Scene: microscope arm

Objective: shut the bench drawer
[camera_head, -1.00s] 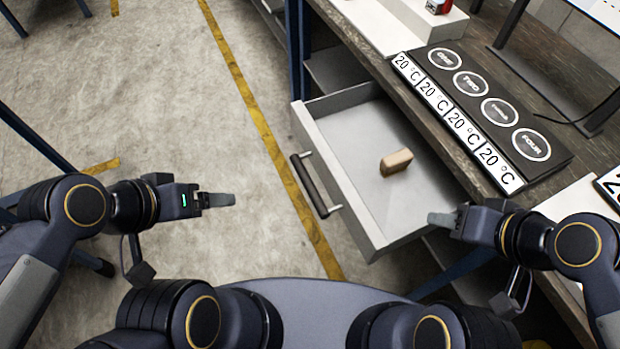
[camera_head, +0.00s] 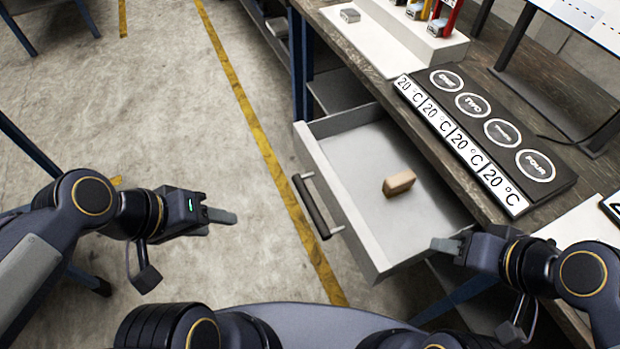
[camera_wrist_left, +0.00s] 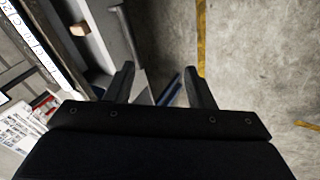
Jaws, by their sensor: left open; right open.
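The bench drawer (camera_head: 382,246) stands pulled out from under the bench top, its front panel facing left. Its dark bar handle (camera_head: 317,206) is on that front. A small tan block (camera_head: 399,183) lies inside the drawer. My left gripper (camera_head: 236,218) is open and empty, left of the drawer front and apart from the handle. In the left wrist view its two fingers (camera_wrist_left: 160,84) are spread, with the drawer front (camera_wrist_left: 112,35) at upper left. My right gripper (camera_head: 434,243) is at the drawer's near right corner; its fingers look close together from this side, and I cannot tell whether it touches.
The wooden bench top (camera_head: 390,92) carries a black panel (camera_head: 487,133) with round labels and 20 °C plates. A white stand (camera_head: 421,38) with coloured items is at the back. The concrete floor (camera_head: 190,100) left of the drawer is clear, with a yellow line.

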